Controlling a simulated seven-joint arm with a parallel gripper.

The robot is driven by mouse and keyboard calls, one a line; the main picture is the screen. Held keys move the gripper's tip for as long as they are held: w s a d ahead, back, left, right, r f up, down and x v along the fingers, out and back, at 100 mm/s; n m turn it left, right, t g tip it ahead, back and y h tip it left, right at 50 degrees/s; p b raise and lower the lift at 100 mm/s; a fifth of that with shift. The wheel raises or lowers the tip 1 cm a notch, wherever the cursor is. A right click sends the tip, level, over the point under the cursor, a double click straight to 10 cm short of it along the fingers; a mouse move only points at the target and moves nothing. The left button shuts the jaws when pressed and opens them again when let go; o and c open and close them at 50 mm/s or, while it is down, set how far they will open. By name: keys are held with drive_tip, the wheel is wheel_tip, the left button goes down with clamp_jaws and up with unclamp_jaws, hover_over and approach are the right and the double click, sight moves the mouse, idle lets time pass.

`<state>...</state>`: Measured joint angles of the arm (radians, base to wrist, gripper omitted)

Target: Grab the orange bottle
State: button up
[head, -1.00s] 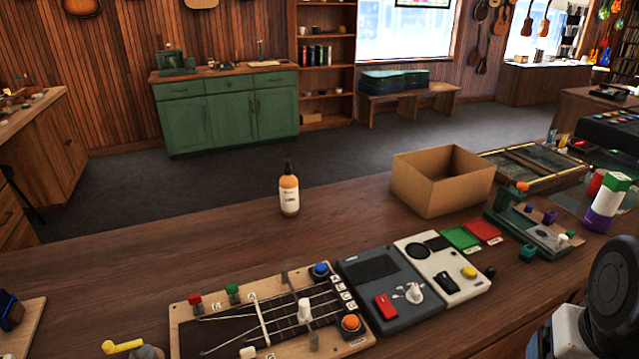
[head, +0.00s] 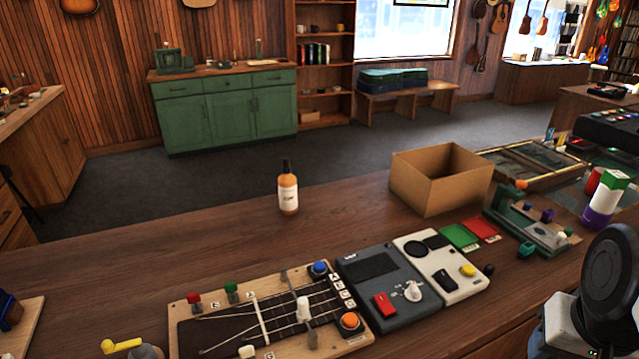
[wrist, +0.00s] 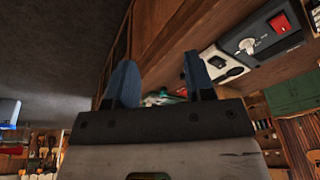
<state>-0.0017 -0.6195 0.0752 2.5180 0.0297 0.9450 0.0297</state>
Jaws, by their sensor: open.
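The orange bottle (head: 288,188) has a dark cap and a white label. It stands upright on the wooden counter (head: 130,262), near its far edge, left of the cardboard box. It does not show in the wrist view. My gripper (wrist: 158,80) shows in the wrist view with its two blue fingers apart and nothing between them. In the head view only part of my arm shows at the lower right, well away from the bottle; my fingers are not visible there.
An open cardboard box (head: 440,182) stands right of the bottle. A fretboard panel (head: 225,335), a dark grey device (head: 395,300) and a white device (head: 452,285) lie in front. A white, green and purple cylinder (head: 603,200) stands at right. The counter around the bottle is clear.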

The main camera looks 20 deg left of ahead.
drive_tip(key=w+a+r+m+g+y, duration=0.2)
drive_tip(key=w+a+m+y, duration=0.3)
drive_tip(key=w+a, duration=0.9)
drive_tip(key=m+t+y, duration=0.3)
drive_tip(key=m+y, duration=0.9)
drive_tip(key=m, duration=0.3)
approach(288, 161)
drive_tip(key=x, duration=0.5)
drive_tip(key=shift+w, duration=0.15)
drive_tip(key=shift+x, duration=1.2)
drive_tip(key=shift+a, duration=0.15)
drive_tip(key=shift+x, duration=2.45)
drive_tip(key=shift+r, duration=0.1)
drive_tip(key=shift+c, duration=0.2)
